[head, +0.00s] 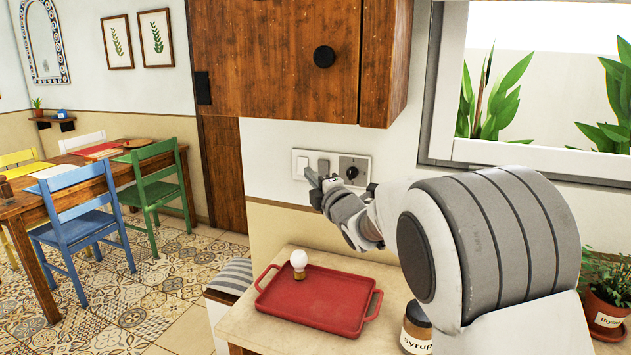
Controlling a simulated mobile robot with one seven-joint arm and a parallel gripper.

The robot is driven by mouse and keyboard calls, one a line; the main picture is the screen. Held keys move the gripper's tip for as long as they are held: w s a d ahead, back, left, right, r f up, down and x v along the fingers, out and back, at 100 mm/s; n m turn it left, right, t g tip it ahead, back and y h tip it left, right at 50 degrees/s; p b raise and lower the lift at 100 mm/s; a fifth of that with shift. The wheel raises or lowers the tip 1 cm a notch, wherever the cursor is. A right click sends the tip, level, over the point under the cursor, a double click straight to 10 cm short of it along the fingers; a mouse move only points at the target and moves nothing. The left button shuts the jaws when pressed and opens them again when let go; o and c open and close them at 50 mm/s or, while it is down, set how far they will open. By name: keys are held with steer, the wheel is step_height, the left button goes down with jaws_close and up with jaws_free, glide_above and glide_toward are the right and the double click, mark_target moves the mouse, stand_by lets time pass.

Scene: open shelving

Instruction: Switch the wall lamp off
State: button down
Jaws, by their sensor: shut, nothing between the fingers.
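A switch panel (338,158) is on the wall below the wooden cabinet. It has a white rocker (301,160) on the left, a grey rocker (323,164) in the middle and a round black knob (352,172) on the right. My gripper (310,177) is shut and empty, with its tips over the lower part of the panel near the white rocker. I cannot tell whether the tips touch it. My gripper and arm hide part of the panel's lower edge. No wall lamp shows in this view.
A red tray (290,304) with a white bulb (299,259) lies on the counter (239,318) below. A syrup jar (416,335) stands by my arm. The cabinet (268,55) overhangs the panel. A window (437,90) is at right, a dining table and chairs at left.

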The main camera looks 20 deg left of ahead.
steer(key=shift+r+v, duration=0.2)
steer(key=shift+v, duration=0.95)
steer(key=shift+d, duration=0.1)
steer(key=s+d+r+m+h+p, duration=0.25)
steer(key=d+m, duration=0.25)
steer(key=d, duration=0.3)
steer(key=s+d+r+m+g+h+p, duration=0.1)
steer(key=s+d+r+m+h, duration=0.2)
steer(key=d, duration=0.4)
steer(key=s+d+r+m+h+p, duration=0.1)
steer(key=s+d+m+h+p, duration=0.1)
steer(key=d+m+h, duration=0.35)
steer(key=s+d+f+m+g+p, duration=0.1)
steer(key=s+d+m, duration=0.3)
steer(key=s, duration=0.6)
steer(key=s+d+f+m+g+p, duration=0.2)
steer(key=s+d+m+g, duration=0.2)
steer(key=s, duration=0.6)
steer(key=s+d+f+m+g+h+p, duration=0.1)
steer(key=s+d+m, duration=0.4)
steer(key=s, duration=0.5)
steer(key=shift+s+d+f+g+p, duration=0.35)
steer(key=shift+f+g+p, duration=0.15)
steer(key=shift+g+p, duration=0.4)
